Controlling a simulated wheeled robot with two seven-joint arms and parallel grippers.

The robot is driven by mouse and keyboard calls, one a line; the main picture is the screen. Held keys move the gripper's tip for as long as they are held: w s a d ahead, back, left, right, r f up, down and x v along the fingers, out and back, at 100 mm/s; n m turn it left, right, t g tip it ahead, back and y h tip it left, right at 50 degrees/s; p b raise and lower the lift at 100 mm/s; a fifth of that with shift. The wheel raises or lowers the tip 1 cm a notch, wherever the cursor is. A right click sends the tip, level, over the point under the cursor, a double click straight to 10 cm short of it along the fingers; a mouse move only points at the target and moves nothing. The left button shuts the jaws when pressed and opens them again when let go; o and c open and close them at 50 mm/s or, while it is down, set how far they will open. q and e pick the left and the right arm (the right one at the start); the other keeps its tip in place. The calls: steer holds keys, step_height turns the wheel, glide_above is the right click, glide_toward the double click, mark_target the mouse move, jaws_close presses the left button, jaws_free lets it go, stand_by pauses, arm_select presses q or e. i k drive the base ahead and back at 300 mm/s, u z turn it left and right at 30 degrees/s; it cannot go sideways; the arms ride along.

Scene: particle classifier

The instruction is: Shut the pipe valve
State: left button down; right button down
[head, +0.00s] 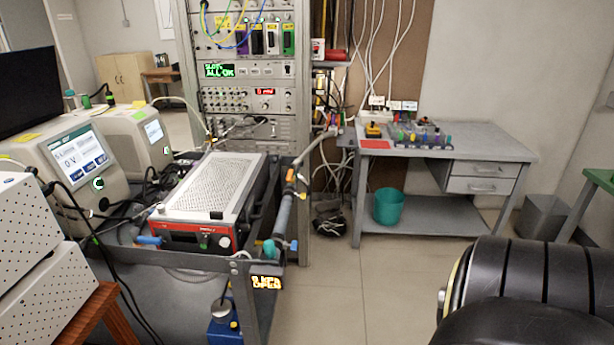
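A grey-blue pipe (284,214) runs along the right side of the metal cart, with an orange fitting (290,177) near its top. At its lower end are a small blue handle (292,245) and a teal round part (269,249). These look like the valve, but they are too small to tell whether it is open or shut. Neither of my grippers is in view. A large black part of my own arm fills the lower right corner, well apart from the pipe.
The cart carries a red-fronted box with a perforated top (215,188). An instrument rack (248,100) stands behind it. A grey desk (490,150) with a teal bucket (388,207) beneath stands to the right. The floor (370,285) right of the cart is clear.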

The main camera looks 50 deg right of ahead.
mark_target(290, 171)
steer(key=k, duration=0.7)
steer(key=z, duration=1.65)
steer(key=i, duration=0.25)
steer(key=z, duration=0.15)
